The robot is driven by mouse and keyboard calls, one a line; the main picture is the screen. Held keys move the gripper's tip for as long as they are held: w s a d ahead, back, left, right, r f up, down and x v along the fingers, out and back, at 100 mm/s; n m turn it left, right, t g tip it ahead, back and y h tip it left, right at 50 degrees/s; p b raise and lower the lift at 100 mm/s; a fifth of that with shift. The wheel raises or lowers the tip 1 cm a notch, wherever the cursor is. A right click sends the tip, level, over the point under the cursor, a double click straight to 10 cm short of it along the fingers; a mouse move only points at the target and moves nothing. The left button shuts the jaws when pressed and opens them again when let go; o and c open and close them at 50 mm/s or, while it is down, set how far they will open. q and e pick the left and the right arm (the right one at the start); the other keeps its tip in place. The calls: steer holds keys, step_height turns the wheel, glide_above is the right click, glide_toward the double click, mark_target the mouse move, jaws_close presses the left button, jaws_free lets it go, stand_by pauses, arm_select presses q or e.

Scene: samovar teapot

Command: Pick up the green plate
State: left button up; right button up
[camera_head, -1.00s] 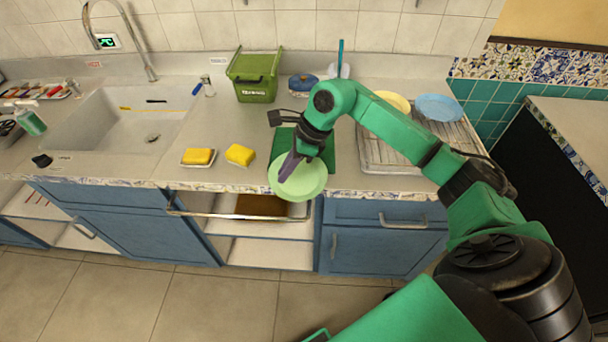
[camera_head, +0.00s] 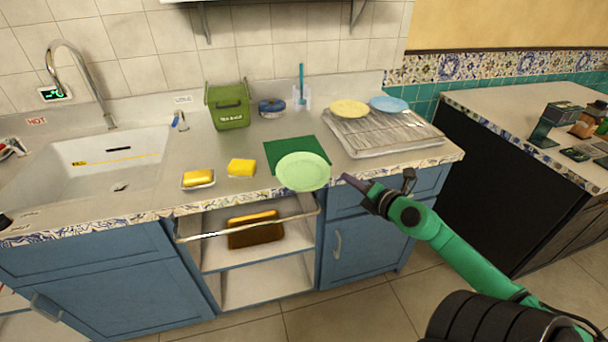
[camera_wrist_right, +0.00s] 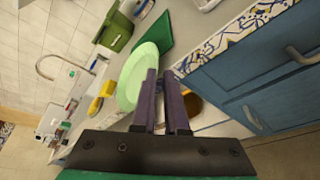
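The pale green plate (camera_head: 302,172) lies at the front edge of the counter, overlapping the dark green mat (camera_head: 283,150) and appearing to reach over the edge. My right gripper (camera_head: 346,178) is just right of the plate, near the counter's front edge, and looks empty. In the right wrist view, its two purple fingers (camera_wrist_right: 160,75) have a narrow gap between them, with the plate (camera_wrist_right: 138,70) beyond and to the left. Whether a fingertip touches the plate is unclear. My left gripper is out of view.
A wire drying rack (camera_head: 385,135) holds a yellow plate (camera_head: 349,108) and a blue plate (camera_head: 388,104). Yellow sponges (camera_head: 241,168), a green bin (camera_head: 228,105) and the sink (camera_head: 110,160) are to the left.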

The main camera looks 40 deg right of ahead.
steer(key=x, duration=0.4)
steer(key=b+x, duration=0.1)
steer(key=x, duration=0.2)
steer(key=shift+w+a, duration=0.2)
steer(key=shift+w, duration=0.15)
steer(key=shift+s, duration=0.1)
jaws_close()
stand_by(1.0)
